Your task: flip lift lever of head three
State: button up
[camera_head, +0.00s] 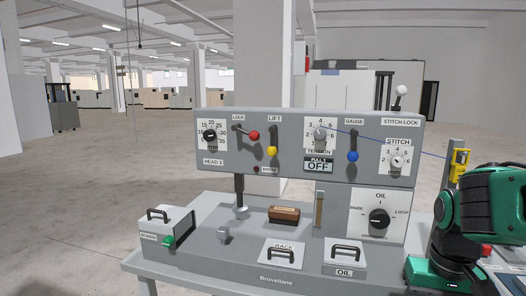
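The grey control panel (290,172) of the machine carries the label HEAD 3 (213,162) at its left. The lift lever (272,138), under the label LIFT, has a yellow knob (272,151) and hangs downward. Left of it, the lock lever has a red knob (254,135) and points to the lower right. My green and black arm shows at the right edge, apart from the lift lever. I cannot make out my gripper in this view.
A gauge lever with a blue knob (352,156) and a tension dial (320,133) sit right of the lift lever. A blue thread runs right from the dial. A brown block (284,214), a grey box (168,227) and handled lids occupy the table. Open floor lies left.

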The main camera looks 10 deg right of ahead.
aim_at(272, 150)
jog(key=k, duration=0.4)
jog(key=u, duration=0.05)
jog(key=i, duration=0.5)
jog(key=u, duration=0.4)
jog(key=k, duration=0.9)
jog(key=u, duration=0.55)
jog(key=k, duration=0.45)
jog(key=u, duration=0.4)
jog(key=i, duration=1.65)
jog(key=z, duration=0.7)
